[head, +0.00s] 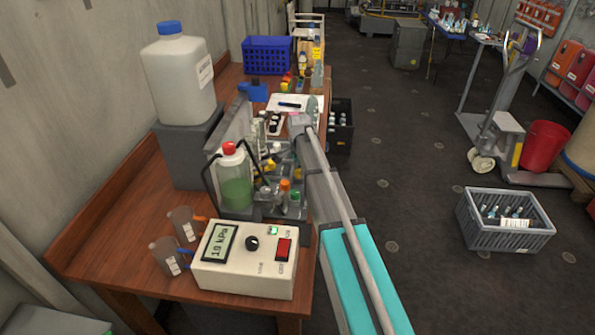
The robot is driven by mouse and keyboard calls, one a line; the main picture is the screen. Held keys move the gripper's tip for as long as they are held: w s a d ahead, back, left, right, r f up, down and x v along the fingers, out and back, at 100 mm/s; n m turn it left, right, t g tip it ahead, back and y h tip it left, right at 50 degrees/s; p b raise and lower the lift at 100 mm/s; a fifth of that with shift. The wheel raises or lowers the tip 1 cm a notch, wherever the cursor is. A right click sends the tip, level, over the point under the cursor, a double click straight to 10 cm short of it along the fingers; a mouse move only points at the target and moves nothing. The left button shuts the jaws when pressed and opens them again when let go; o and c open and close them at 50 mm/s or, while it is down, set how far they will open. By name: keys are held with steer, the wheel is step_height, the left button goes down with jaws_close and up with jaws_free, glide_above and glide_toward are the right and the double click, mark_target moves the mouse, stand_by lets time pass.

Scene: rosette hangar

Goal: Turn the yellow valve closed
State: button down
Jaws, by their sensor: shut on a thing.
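My arm reaches forward from the bottom of the head view, along the right side of the bench. Its far end is beside the bottles and fittings on the bench. I cannot make out my gripper's fingers; the arm and the clutter hide that spot. I cannot pick out the yellow valve for certain among the small parts there. A bottle of green liquid (236,180) with a red cap and dark tubing stands just left of those parts. In front of it, a white pressure meter (243,259) has a display that appears to read 19 kPa.
The wooden bench (125,215) holds a large white canister (180,78) on a grey block, two small beakers (180,226) and a blue crate (267,55).

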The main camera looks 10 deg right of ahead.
steer(key=shift+w+a, duration=0.1)
steer(key=shift+a, duration=0.1)
steer(key=shift+c, duration=1.8)
jaws_free()
steer(key=shift+o, duration=0.5)
steer(key=shift+d, duration=0.1)
